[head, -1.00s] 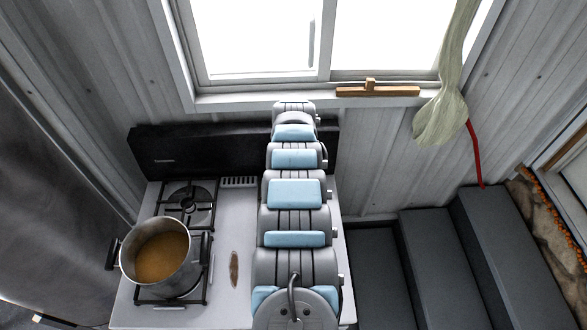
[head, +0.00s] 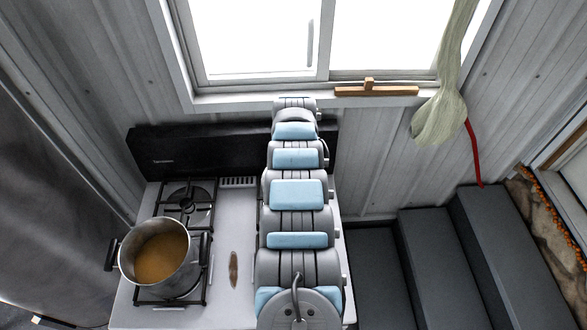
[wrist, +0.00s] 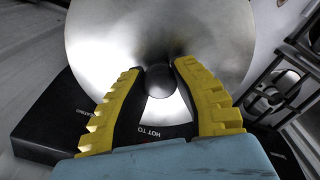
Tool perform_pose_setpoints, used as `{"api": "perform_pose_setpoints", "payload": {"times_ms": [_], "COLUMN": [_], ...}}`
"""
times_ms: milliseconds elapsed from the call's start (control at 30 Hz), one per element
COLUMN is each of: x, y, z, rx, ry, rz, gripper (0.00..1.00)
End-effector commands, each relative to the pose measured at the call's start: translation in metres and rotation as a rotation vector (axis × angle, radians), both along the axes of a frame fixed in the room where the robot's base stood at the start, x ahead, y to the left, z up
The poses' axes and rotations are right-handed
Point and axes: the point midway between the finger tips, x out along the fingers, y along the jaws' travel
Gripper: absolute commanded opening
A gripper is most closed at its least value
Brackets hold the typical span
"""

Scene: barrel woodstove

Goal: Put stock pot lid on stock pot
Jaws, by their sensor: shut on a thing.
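The stock pot (head: 128,268) is a metal pot with dark side handles. It stands open on the front burner of the stove and holds a brown liquid. The stock pot lid (wrist: 203,35) is a round shiny metal disc that fills the upper middle of the wrist view. My gripper (wrist: 159,68) has its yellow-edged fingers shut on the lid's dark knob. In the head view my arm hides both the gripper and the lid. The pot does not show in the wrist view.
The white stove top (head: 222,270) has an empty rear burner (head: 187,203) behind the pot. A dark back panel (head: 190,150) stands along the wall below the window. Dark steps (head: 435,260) lie to the right, and a pale hanging cloth (head: 438,118) is near the window.

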Motion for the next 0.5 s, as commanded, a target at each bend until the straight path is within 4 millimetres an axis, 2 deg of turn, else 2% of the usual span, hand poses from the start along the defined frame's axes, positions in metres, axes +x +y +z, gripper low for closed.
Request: {"api": "perform_pose_setpoints", "payload": {"times_ms": [500], "x": [0.0018], "y": [-0.0009], "z": [0.0076], "rx": [0.001], "ry": [-0.002], "rz": [-0.025], "gripper": [0.0]}}
